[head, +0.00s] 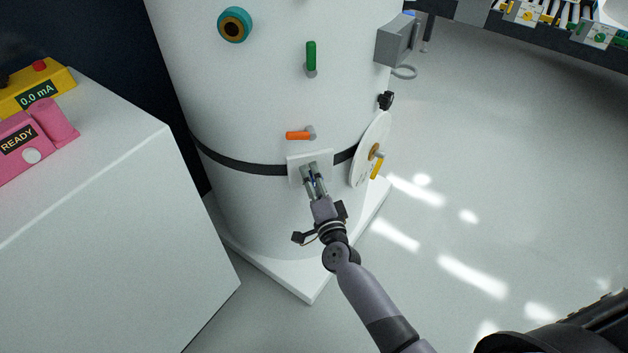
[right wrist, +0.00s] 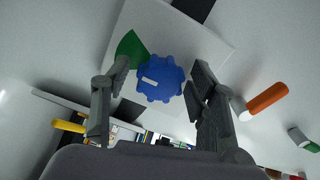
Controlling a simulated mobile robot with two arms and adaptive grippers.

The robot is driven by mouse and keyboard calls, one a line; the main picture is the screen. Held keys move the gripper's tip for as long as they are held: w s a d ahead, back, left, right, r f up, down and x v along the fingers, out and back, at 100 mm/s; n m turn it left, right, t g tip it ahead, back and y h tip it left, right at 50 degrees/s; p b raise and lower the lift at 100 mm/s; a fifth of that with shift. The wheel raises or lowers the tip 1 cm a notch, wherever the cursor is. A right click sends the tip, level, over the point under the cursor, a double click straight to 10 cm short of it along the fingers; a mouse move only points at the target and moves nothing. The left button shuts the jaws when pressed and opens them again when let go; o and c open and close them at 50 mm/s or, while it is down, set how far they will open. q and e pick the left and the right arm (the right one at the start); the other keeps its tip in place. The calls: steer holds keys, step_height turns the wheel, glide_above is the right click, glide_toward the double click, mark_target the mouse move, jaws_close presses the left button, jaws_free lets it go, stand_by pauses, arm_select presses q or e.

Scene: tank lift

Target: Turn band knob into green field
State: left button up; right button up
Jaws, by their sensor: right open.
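The band knob (right wrist: 161,79) is blue and lobed, with a white pointer mark on its face. It sits on a white square plate (right wrist: 205,42), which shows on the black band of the white tank in the head view (head: 296,168). The green field (right wrist: 131,50) is a wedge on the plate, up and left of the knob in the right wrist view. The white mark points left, below the green wedge. My right gripper (right wrist: 158,88) is open, with one finger on either side of the knob; contact is unclear. In the head view my right gripper (head: 312,172) covers the knob. My left gripper is not in view.
An orange handle (head: 298,135) and a green handle (head: 311,55) are on the tank above the plate. A white disc (head: 368,158) with a yellow part stands out at right. A grey cabinet (head: 150,200) with pink and yellow devices stands left.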

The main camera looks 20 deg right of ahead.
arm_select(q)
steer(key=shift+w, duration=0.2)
arm_select(e)
steer(key=s, duration=1.2)
steer(key=shift+a, duration=0.25)
